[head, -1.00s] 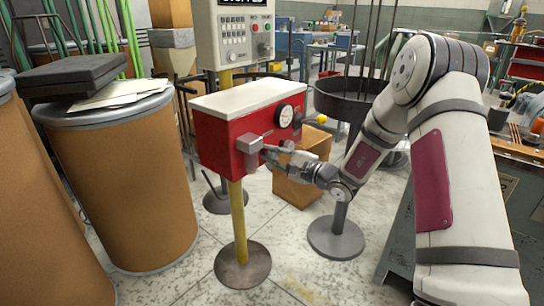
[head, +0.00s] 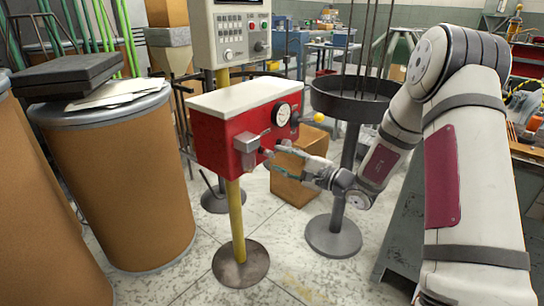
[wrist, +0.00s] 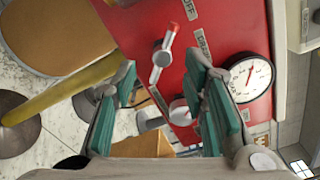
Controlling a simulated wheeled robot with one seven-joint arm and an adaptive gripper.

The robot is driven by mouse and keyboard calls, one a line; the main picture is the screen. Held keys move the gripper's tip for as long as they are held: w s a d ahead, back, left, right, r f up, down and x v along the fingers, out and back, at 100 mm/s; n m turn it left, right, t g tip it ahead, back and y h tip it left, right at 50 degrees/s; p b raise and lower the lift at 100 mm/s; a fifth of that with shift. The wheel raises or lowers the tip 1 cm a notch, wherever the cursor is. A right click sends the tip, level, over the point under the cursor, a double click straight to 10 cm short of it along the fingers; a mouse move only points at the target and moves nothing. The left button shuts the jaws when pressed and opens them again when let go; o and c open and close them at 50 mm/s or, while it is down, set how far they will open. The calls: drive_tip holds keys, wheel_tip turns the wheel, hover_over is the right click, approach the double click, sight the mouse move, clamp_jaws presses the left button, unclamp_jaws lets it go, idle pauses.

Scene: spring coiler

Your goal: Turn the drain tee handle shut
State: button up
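The red box (head: 215,135) with a white lid stands on a yellow post. In the wrist view its red face (wrist: 140,20) carries a silver tee handle (wrist: 163,57) with a red tip, slanted up to the right. Lettering starting "DRA" is beside it, and "OFF" is near the tip. My gripper (wrist: 161,68) is open, its teal-padded fingers on either side of the handle in the picture; contact cannot be told. In the head view my gripper (head: 272,158) is at the box's front face, which partly hides behind it.
A round dial gauge (wrist: 248,78) and a silver knob (wrist: 180,111) are on the same face, close to my right finger. A grey switch box (head: 245,142) and a yellow ball (head: 319,117) stick out nearby. A cardboard box (head: 297,180) stands on the floor behind.

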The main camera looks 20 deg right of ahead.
drive_tip(key=v, duration=0.6)
drive_tip(key=shift+s, duration=0.25)
drive_tip(key=shift+d, duration=0.15)
